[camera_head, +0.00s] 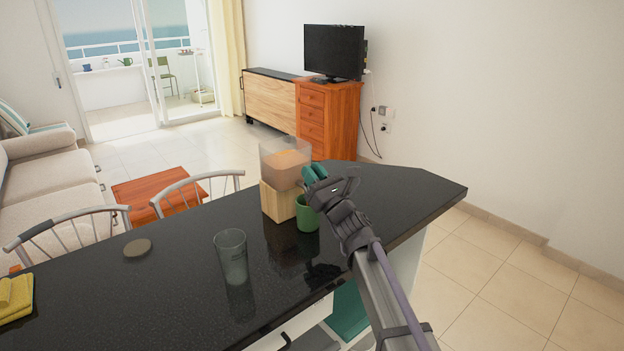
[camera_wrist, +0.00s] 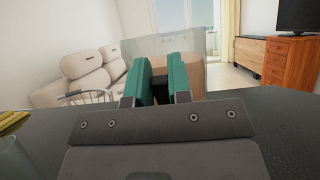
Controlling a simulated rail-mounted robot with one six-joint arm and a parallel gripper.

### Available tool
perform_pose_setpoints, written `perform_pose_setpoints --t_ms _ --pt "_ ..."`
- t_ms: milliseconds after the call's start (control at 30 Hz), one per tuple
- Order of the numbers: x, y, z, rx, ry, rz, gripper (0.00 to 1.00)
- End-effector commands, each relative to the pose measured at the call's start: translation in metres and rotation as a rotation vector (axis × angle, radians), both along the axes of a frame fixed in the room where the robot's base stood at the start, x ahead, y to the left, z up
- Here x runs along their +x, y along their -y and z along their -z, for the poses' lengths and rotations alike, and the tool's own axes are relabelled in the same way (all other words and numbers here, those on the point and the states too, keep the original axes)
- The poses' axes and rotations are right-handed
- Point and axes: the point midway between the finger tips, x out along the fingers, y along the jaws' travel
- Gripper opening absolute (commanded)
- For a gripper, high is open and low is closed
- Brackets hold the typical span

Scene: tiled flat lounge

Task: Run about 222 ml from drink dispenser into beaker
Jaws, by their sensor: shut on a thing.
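The drink dispenser (camera_head: 284,160) stands on the dark counter, a clear tank with orange drink on a wooden base (camera_head: 277,202). Its tank also shows in the wrist view (camera_wrist: 198,46). My gripper (camera_head: 314,174), with teal fingers, is at the tank's near side, above a green cup. In the wrist view my gripper (camera_wrist: 160,82) is shut on a dark part between its fingers, which seems to be the dispenser tap (camera_wrist: 159,84). The green cup (camera_head: 307,217) stands upright against the base, perhaps the beaker. Its inside is hidden, and no stream shows.
An empty-looking clear glass (camera_head: 231,257) stands nearer on the counter (camera_head: 190,300). A round coaster (camera_head: 137,247) and a yellow cloth (camera_head: 15,298) lie to the left. Metal chairs (camera_head: 190,192) line the far edge. The counter's right end is clear.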

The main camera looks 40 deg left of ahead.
Motion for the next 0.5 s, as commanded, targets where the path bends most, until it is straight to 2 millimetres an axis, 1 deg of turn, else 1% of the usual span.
perform_pose_setpoints --t_ms 400,433,500 --pt "-0.0004 -0.0003 0.0 0.011 0.002 -0.001 0.0" --pt "-0.0004 -0.0003 0.0 0.011 0.002 -0.001 0.2" --pt "-0.0006 -0.0003 0.0 0.011 0.002 -0.001 0.26"
